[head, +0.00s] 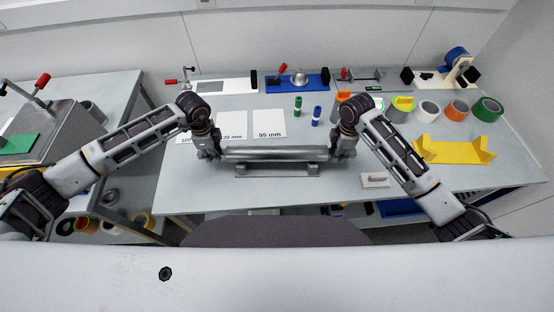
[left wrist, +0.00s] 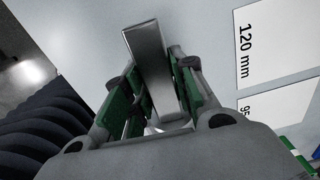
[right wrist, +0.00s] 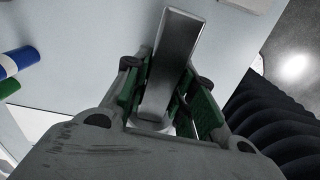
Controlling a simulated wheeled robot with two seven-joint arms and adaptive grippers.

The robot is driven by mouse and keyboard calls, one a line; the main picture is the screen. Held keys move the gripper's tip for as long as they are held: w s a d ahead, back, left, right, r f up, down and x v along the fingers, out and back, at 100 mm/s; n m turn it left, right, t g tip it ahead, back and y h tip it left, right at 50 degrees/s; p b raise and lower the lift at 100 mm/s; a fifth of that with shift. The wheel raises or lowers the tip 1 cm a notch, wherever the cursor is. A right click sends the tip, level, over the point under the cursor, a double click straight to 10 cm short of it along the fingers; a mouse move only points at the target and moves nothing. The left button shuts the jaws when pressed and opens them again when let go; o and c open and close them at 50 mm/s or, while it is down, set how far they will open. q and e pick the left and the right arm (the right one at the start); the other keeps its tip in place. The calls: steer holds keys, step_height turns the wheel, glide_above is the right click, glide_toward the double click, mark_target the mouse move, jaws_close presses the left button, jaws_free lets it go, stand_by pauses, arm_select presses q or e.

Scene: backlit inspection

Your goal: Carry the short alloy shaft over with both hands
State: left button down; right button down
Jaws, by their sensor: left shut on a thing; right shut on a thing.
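The short alloy shaft (head: 275,154) is a grey metal bar lying level across the middle front of the table in the head view. My left gripper (head: 216,153) is shut on its left end and my right gripper (head: 337,155) is shut on its right end. The bar shows between the green-padded fingers in the left wrist view (left wrist: 150,55) and in the right wrist view (right wrist: 172,60). A grey metal stand (head: 278,172) sits just below the shaft in the head view; I cannot tell whether they touch.
White cards, one marked 95 mm (head: 269,123), lie behind the shaft. A green cylinder (head: 298,106) and a blue one (head: 317,115) stand near them. A yellow bracket (head: 453,150) and several tape rolls (head: 487,109) are at right. A small grey block on a white plate (head: 375,180) lies at front right.

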arm_select(q)
steer(key=shift+w+f+b, duration=0.1)
steer(key=shift+f+b, duration=0.25)
arm_select(e)
steer(key=shift+w+f, duration=0.1)
steer(key=shift+f, duration=0.25)
arm_select(q)
steer(key=c, duration=1.6)
jaws_free()
steer(key=shift+f, duration=0.1)
arm_select(e)
steer(key=c, duration=1.6)
jaws_free()
steer(key=shift+f, duration=0.15)
steer(key=shift+c, duration=0.2)
arm_select(q)
steer(key=o, duration=0.4)
arm_select(e)
steer(key=o, duration=0.5)
arm_select(q)
steer(key=shift+o, duration=0.2)
step_height(320, 180, up, 12)
arm_select(e)
steer(key=shift+r, duration=6.1)
arm_select(q)
steer(key=shift+s, duration=0.25)
arm_select(e)
steer(key=shift+s+f, duration=0.1)
steer(key=shift+s, duration=0.1)
